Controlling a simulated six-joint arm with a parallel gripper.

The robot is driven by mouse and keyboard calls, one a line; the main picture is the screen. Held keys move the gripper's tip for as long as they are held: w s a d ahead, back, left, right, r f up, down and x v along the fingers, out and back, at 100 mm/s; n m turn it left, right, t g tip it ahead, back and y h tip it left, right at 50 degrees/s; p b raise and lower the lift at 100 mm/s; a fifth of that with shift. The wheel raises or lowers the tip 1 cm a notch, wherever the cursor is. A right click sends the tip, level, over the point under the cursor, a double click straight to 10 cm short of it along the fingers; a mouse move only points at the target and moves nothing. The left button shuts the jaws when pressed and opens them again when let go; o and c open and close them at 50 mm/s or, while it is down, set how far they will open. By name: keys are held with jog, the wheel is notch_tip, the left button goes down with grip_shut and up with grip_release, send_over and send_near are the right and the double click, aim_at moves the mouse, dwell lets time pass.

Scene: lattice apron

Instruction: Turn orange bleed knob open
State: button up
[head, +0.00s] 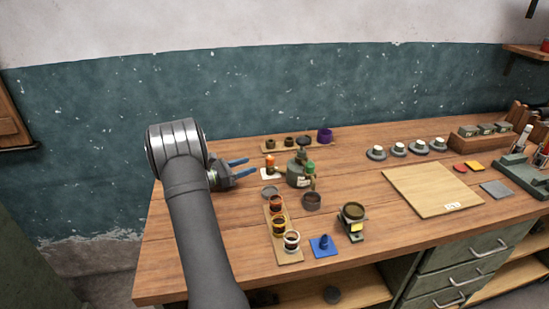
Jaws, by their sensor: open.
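A small orange piece (270,160), which looks like the bleed knob, stands on a small white base (268,174) near the back left of the workbench. Its pointer or turn position is too small to tell. My gripper (251,166) has two blue fingers spread apart with nothing between them. It is just left of the orange piece, fingers pointing right toward it, and appears apart from it.
A green-topped item (310,173) stands by the canister. A light board (430,190) lies right.

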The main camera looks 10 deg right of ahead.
aim_at(270, 161)
jog(key=x, duration=1.2)
jog(key=shift+s, duration=0.1)
jog(key=shift+c, duration=0.2)
jog(key=c, duration=0.9)
